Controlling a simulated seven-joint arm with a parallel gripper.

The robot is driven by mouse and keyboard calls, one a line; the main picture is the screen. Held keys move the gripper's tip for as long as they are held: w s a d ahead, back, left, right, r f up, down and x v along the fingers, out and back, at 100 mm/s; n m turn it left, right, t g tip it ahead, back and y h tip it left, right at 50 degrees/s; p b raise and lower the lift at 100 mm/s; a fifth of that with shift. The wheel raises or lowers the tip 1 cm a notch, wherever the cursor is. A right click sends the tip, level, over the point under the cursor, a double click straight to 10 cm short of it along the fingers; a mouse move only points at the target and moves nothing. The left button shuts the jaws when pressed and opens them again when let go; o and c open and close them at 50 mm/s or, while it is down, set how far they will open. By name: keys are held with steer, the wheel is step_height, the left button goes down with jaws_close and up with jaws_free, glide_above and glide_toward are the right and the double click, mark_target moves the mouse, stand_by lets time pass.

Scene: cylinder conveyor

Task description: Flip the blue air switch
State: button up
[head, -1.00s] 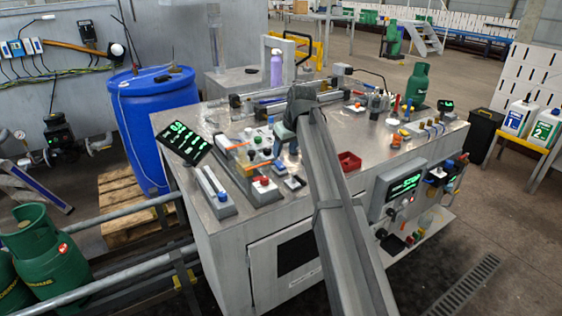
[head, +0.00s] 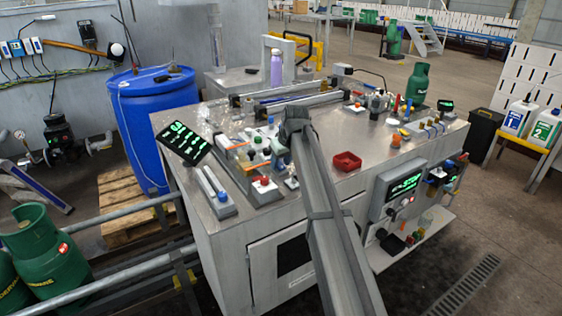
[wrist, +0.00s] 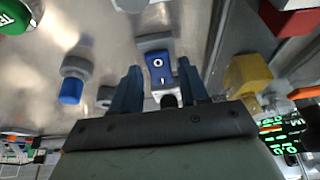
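In the wrist view, the blue switch (wrist: 158,68) is a blue rocker marked O and I, set on a grey-white base. My gripper (wrist: 158,78) is open, with one dark blue finger on each side of the switch. I cannot tell whether either finger touches it or how far above it they are. In the head view, my gripper (head: 292,128) hangs over the crowded left-middle part of the steel bench (head: 335,200). My forearm and gripper hide part of the area, and I cannot pick out the switch surely there.
Beside the switch in the wrist view are a blue-tipped grey fitting (wrist: 72,82) and a yellow block (wrist: 249,72). A red block (wrist: 288,18) lies further right. In the head view, a red tray (head: 347,162) sits right of my arm and a tilted green display (head: 184,143) stands left.

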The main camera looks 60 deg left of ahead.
jaws_close()
steer(key=shift+a+r+h, duration=0.15)
steer(key=shift+a+h, duration=0.4)
steer(key=shift+h, duration=0.35)
steer(key=shift+w+a+h, duration=0.1)
steer(key=shift+a+h, duration=0.05)
steer(key=shift+h, duration=1.35)
steer(key=shift+o, duration=1.1)
jaws_free()
step_height(320, 180, up, 14)
steer(key=shift+a, duration=0.25)
